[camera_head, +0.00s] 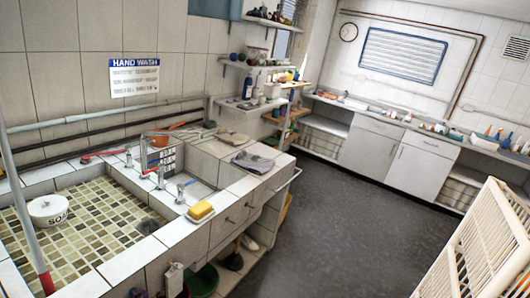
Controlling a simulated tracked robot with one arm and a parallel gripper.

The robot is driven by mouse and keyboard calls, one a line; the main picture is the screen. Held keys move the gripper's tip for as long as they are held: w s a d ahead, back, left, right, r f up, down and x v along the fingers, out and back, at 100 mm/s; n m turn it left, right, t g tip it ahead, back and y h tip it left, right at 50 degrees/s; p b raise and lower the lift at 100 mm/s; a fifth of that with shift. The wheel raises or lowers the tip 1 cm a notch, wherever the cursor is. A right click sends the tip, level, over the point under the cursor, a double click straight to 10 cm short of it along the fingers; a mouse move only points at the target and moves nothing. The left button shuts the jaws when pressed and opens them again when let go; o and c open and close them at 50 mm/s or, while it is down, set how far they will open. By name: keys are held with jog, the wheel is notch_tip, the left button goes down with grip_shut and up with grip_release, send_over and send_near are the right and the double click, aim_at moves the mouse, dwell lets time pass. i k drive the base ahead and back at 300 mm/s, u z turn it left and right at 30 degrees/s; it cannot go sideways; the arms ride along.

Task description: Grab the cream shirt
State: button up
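A folded cream cloth (234,139), which looks like the cream shirt, lies flat on the tiled counter (222,150) behind the small sink. It is small in the picture, so I cannot make out collar or sleeves. A grey folded cloth (253,162) lies just in front of it and to its right, near the counter's edge. My gripper does not show in the head camera view. Nothing visible touches the cream cloth.
A large mosaic-floored basin (75,235) holds a white soap pot (48,210). A yellow sponge (201,210) sits at the counter's front edge. Metal taps stand between the basins. A cream slatted rack (490,245) stands at right. Grey floor (330,235) between is clear.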

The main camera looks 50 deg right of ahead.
aim_at(231, 137)
jog(key=z, duration=1.3)
